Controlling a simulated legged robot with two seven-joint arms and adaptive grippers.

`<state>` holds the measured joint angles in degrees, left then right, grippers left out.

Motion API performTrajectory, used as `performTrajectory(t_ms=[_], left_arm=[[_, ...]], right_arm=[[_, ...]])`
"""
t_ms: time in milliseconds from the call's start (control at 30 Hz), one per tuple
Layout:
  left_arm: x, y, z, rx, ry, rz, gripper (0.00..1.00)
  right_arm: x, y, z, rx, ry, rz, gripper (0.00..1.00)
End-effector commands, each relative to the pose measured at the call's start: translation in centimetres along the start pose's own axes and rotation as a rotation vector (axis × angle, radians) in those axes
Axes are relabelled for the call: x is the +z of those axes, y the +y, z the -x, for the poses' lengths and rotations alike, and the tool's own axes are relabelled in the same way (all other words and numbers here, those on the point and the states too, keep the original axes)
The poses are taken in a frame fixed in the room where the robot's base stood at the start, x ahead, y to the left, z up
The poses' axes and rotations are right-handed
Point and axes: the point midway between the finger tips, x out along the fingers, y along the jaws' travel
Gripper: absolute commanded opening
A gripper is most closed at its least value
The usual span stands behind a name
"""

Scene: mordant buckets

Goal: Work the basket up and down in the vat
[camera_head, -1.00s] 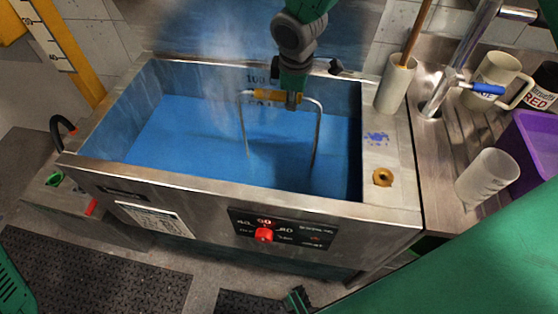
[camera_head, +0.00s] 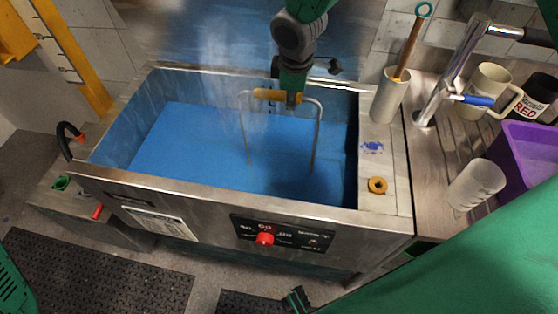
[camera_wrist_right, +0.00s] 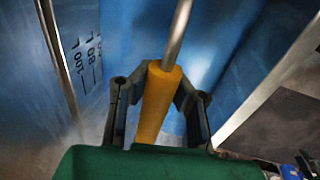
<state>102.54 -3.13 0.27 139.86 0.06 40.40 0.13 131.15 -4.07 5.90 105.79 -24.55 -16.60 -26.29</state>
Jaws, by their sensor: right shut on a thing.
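The steel vat (camera_head: 270,205) holds blue liquid (camera_head: 200,140). The basket shows only as a bent metal handle frame (camera_head: 320,135) with a yellow grip (camera_head: 277,95). Its two rods go down into the liquid, and the basket body is hidden below the surface. My right gripper (camera_head: 290,98) is shut on the yellow grip, above the liquid near the vat's back wall. In the right wrist view the yellow grip (camera_wrist_right: 157,100) lies between both fingers, with volume marks on the blue wall beyond. My left gripper is not in view.
A red knob (camera_head: 264,239) sits on the vat's front panel. To the right stand a holder with a stick (camera_head: 390,95), a tap (camera_head: 455,75), a beige jug (camera_head: 490,88), a white beaker (camera_head: 477,185) and a purple bin (camera_head: 530,150). Vapour rises over the vat's left half.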

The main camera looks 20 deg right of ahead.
Motion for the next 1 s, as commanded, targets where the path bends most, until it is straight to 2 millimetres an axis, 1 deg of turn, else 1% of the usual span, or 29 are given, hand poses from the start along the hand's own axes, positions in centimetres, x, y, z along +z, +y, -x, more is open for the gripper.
performTrajectory(t_ms=[167,500,633,767,867,1000], left_arm=[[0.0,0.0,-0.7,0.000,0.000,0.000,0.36],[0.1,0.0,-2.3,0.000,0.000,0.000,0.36],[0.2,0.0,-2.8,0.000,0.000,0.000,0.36],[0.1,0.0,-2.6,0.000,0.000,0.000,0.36],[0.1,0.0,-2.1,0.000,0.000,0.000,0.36],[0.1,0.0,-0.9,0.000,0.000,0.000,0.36]], right_arm=[[0.0,-0.1,-1.0,0.001,0.001,0.000,0.00],[0.1,-0.7,-4.1,0.001,0.001,0.000,0.00],[0.1,-0.9,-4.9,0.002,0.002,0.000,0.00],[0.1,-0.8,-4.8,0.003,0.003,0.000,0.00],[0.1,-0.7,-4.2,0.003,0.003,0.000,0.00],[0.1,-0.5,-3.0,0.003,0.002,0.000,0.00]])
